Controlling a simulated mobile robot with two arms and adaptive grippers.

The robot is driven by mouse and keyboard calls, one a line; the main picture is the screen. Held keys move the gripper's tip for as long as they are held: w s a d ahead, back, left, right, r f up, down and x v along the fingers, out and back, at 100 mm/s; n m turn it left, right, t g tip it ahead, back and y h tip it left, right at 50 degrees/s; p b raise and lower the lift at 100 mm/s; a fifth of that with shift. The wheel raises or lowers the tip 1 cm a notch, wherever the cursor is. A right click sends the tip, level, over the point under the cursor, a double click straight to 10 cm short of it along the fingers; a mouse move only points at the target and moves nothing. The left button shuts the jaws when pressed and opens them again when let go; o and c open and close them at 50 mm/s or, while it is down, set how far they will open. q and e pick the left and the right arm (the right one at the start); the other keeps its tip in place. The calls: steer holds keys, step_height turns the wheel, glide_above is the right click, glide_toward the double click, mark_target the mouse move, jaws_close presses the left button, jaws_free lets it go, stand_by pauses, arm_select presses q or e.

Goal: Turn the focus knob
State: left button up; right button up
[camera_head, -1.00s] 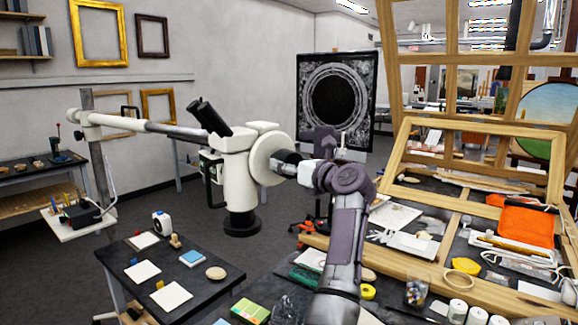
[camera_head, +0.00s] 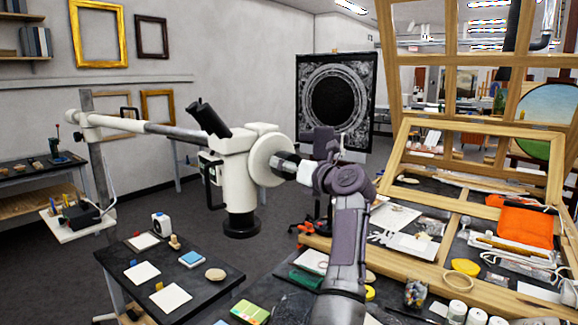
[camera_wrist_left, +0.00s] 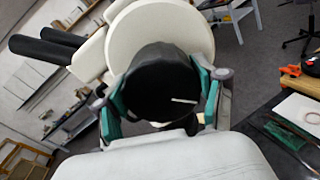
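The focus knob (camera_wrist_left: 155,88) is a black cylinder with a short white line on its face, in the middle of the left wrist view. It sits on the pale round side housing (camera_head: 266,159) of a white microscope (camera_head: 238,180) in the head view. My left gripper (camera_wrist_left: 163,95) has its teal-padded fingers on both sides of the knob, and they appear to press against it. In the head view my left gripper (camera_head: 287,166) is at the housing's right side, and details of the fingers are too small to tell. My right gripper is not in view.
The microscope hangs on a long arm (camera_head: 150,127) from a stand at the left. A low dark table (camera_head: 205,295) with small cards and pots is in front. A workbench with wooden frames (camera_head: 430,278) and tools is at the right. Gilt frames hang on the wall.

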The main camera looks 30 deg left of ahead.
mark_target(289, 153)
arm_select(q)
steer(key=o, duration=0.4)
steer(key=shift+r, duration=0.15)
step_height(289, 153, up, 10)
steer(key=shift+f, duration=0.1)
stand_by(1.4)
